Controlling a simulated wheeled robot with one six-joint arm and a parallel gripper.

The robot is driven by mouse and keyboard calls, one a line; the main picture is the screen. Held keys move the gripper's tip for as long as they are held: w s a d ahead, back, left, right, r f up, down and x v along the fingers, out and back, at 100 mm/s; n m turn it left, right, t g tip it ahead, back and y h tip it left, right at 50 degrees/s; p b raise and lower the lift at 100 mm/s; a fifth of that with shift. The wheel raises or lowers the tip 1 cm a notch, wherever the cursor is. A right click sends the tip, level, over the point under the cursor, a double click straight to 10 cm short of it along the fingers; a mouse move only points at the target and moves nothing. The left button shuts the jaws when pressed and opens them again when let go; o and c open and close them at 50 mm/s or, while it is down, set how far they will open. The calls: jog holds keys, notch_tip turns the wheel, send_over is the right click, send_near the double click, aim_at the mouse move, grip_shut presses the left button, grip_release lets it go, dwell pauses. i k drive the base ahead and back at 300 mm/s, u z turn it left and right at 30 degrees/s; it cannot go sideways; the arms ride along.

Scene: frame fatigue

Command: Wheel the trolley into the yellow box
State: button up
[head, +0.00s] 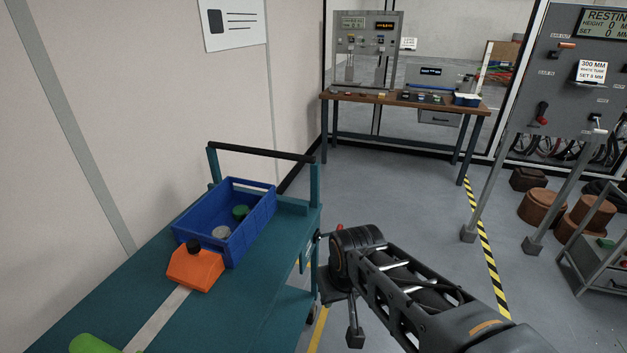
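The teal trolley (252,301) stands in the lower left, close to the left wall. Its black push handle (262,152) is at the far end. My arm reaches in from the lower right, and its wrist is beside the trolley's right side. My gripper (353,328) is partly hidden below the wrist, with one dark finger-like part showing. I cannot tell whether it is open or touches the trolley. Part of a yellow floor line (318,326) shows right of the trolley; the rest of the yellow box is hidden or out of view.
A blue bin (250,222), an orange object (195,268) and a green object (93,344) are on the trolley. A workbench (400,97) stands at the back. Floor between is clear.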

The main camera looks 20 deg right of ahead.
aim_at(251, 308)
jog(key=k, duration=1.1)
jog(key=z, duration=1)
jog(key=i, duration=1.35)
jog(key=u, duration=1)
jog(key=i, duration=1)
jog(key=u, duration=0.3)
